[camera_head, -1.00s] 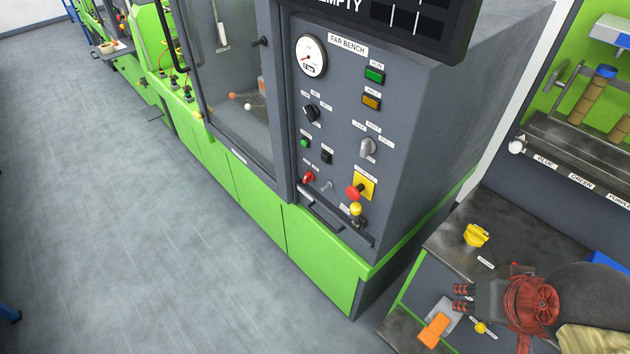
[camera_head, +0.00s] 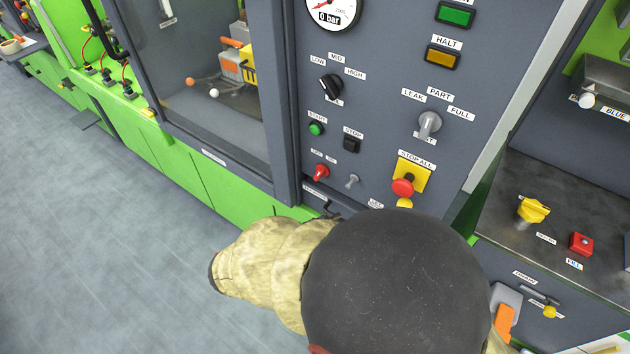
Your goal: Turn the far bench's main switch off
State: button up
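The far bench's control panel (camera_head: 385,110) fills the upper middle of the head view. A red rotary switch (camera_head: 321,172) sits low on its left side, under two small labels too blurred to read surely; I take it for the main switch. Its knob is tilted, pointing up to the right. A small metal toggle (camera_head: 352,181) is just right of it. My gripper is not in view. My arm, a dark round joint with a tan sleeve, covers the area below the panel, close under the red switch.
A yellow STOP ALL plate with a red mushroom button (camera_head: 403,187) is to the right. Green START (camera_head: 316,128) and black STOP (camera_head: 352,144) buttons sit above the switch. A glass-fronted chamber (camera_head: 205,80) is left. A side worktop (camera_head: 555,200) is right. Floor at left is clear.

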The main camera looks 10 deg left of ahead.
aim_at(318, 175)
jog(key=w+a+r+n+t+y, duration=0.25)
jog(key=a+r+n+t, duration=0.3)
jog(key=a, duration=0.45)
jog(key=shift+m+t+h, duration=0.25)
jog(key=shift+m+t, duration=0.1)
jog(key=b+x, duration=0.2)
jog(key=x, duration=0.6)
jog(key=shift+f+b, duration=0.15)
jog(key=shift+b, duration=0.25)
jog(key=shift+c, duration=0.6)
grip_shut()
